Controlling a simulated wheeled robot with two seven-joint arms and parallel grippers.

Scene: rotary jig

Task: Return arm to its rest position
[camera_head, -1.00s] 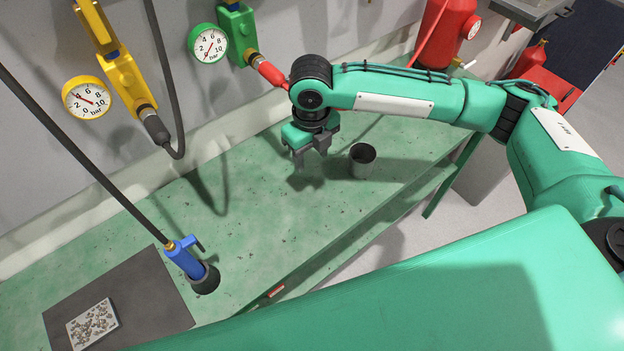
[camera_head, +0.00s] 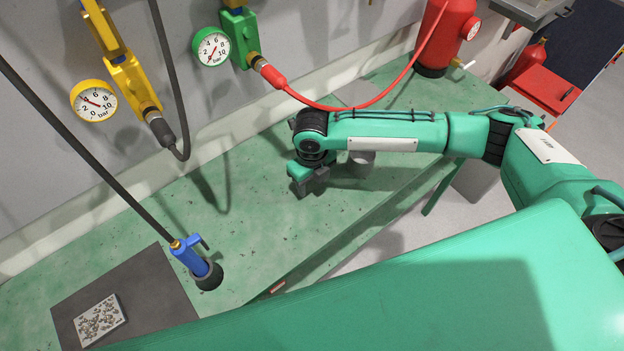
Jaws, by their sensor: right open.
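My right arm reaches in from the right over the green bench. My right gripper (camera_head: 314,184) is open and empty, low over the bench, its fingers pointing down. The grey metal cup (camera_head: 361,161) stands just behind and to the right of the gripper, mostly hidden by my forearm. My left gripper is not in view.
A red hose (camera_head: 345,107) runs from the green gauge unit (camera_head: 240,38) to a red tank (camera_head: 443,35) behind my arm. A yellow gauge unit (camera_head: 125,85) hangs on the wall. A blue nozzle (camera_head: 190,257) stands beside a dark mat (camera_head: 150,285) holding a speckled plate (camera_head: 99,320). The bench's middle (camera_head: 250,190) is clear.

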